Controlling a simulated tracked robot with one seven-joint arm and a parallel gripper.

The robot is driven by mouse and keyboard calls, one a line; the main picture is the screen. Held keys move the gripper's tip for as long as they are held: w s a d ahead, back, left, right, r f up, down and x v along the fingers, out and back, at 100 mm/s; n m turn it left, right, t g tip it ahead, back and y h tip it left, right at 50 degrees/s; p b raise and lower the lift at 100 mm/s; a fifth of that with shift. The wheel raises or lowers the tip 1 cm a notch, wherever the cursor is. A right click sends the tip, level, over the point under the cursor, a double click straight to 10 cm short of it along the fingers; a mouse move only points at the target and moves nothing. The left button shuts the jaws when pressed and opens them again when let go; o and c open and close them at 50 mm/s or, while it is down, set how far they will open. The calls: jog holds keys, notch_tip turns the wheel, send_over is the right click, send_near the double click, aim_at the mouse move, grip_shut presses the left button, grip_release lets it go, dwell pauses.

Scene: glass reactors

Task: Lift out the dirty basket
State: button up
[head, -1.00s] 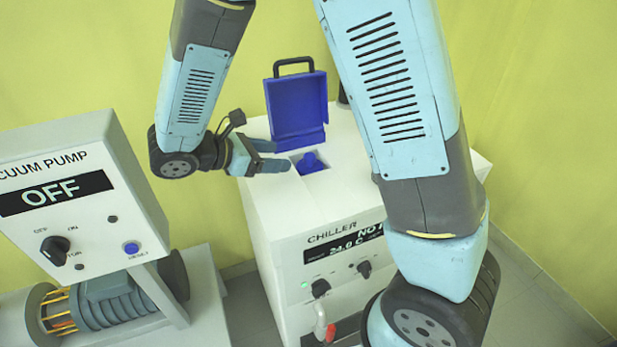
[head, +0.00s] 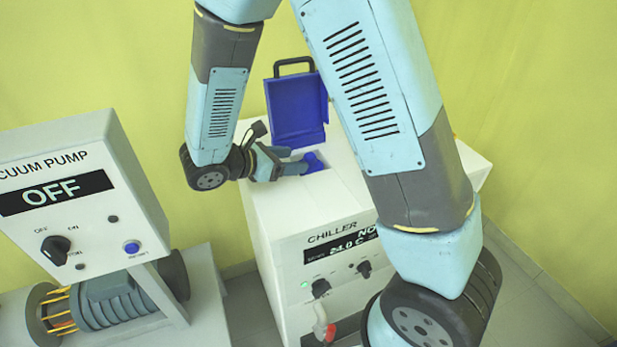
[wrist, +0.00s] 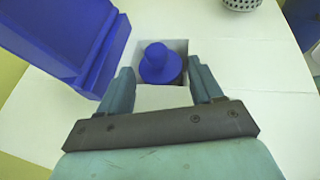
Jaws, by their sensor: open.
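A blue round piece with a knob (head: 314,162) sits in a square opening in the top of the white chiller (head: 285,215); it also shows in the wrist view (wrist: 160,64). It seems to be the top of the basket; the basket's body is hidden inside the opening. My gripper (head: 299,161) is open and low over the chiller top, coming from the left. In the wrist view my gripper (wrist: 163,80) has one finger on either side of the opening's near part, with the knob ahead between them, apparently untouched.
A blue lid (head: 295,112) with a dark handle stands open behind the opening; it is close to the left finger in the wrist view (wrist: 70,38). A perforated grey-white object (wrist: 242,4) stands on the top beyond. The vacuum pump (head: 85,205) is at left.

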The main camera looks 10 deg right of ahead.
aim_at(305, 157)
jog(key=x, duration=0.4)
jog(key=shift+w+d, duration=0.2)
jog(key=shift+w, duration=0.15)
jog(key=shift+r, duration=0.1)
grip_shut()
dwell(0.3)
